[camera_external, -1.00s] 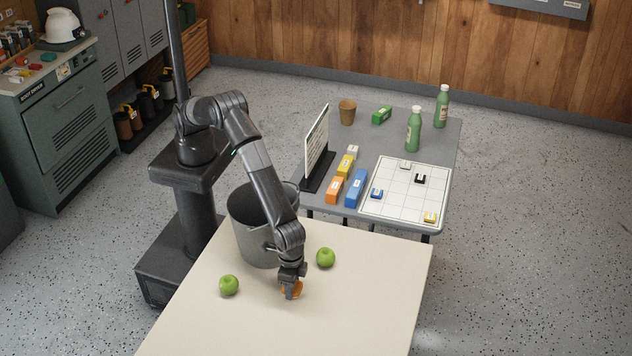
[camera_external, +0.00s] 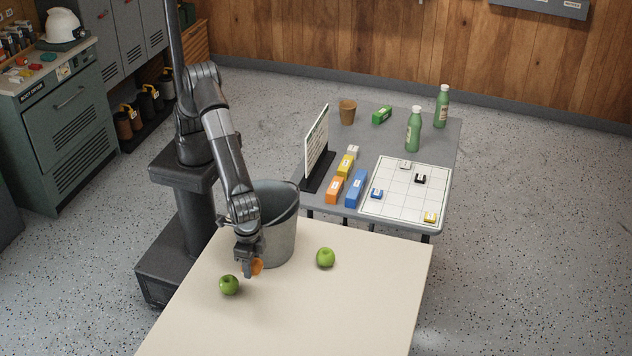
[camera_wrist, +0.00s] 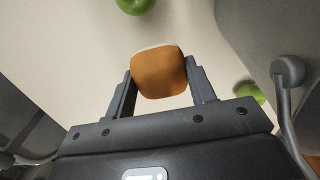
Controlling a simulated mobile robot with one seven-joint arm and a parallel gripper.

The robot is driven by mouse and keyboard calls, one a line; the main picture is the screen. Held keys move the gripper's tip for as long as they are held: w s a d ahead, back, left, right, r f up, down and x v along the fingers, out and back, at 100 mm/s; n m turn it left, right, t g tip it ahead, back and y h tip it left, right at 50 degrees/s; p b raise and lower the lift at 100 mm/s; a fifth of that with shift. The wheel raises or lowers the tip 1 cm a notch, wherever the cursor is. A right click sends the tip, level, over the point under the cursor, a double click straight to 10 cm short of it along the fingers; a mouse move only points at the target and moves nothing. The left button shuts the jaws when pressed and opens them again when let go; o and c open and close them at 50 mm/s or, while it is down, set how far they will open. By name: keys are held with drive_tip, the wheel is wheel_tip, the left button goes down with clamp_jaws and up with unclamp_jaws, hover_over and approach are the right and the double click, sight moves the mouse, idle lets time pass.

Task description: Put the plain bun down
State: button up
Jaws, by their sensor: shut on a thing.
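The plain bun (camera_wrist: 160,72) is golden brown with a pale edge and sits between the fingers of my gripper (camera_wrist: 160,85) in the wrist view. In the external view the bun (camera_external: 257,267) shows partly behind my gripper (camera_external: 250,268), which is shut on it. The gripper is over the cream table (camera_external: 330,310), in front of the grey bucket. I cannot tell for sure whether the bun is clear of the tabletop.
A grey metal bucket (camera_external: 281,235) stands close behind my gripper. One green apple (camera_external: 229,285) lies just front-left of it, another (camera_external: 325,257) to the right. The table's front and right are clear. A grey table (camera_external: 395,122) beyond holds bottles, boxes and a grid board.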

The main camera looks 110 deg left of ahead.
drive_tip(key=s+d, duration=0.8)
drive_tip(key=s, duration=0.3)
drive_tip(key=s+d, duration=0.8)
drive_tip(key=s, duration=0.4)
hover_over(198, 321)
drive_tip(key=shift+m, duration=0.3)
wheel_tip(198, 321, down, 6)
drive_tip(key=shift+f, duration=2.2)
drive_tip(key=shift+f, duration=0.1)
drive_tip(key=o, duration=1)
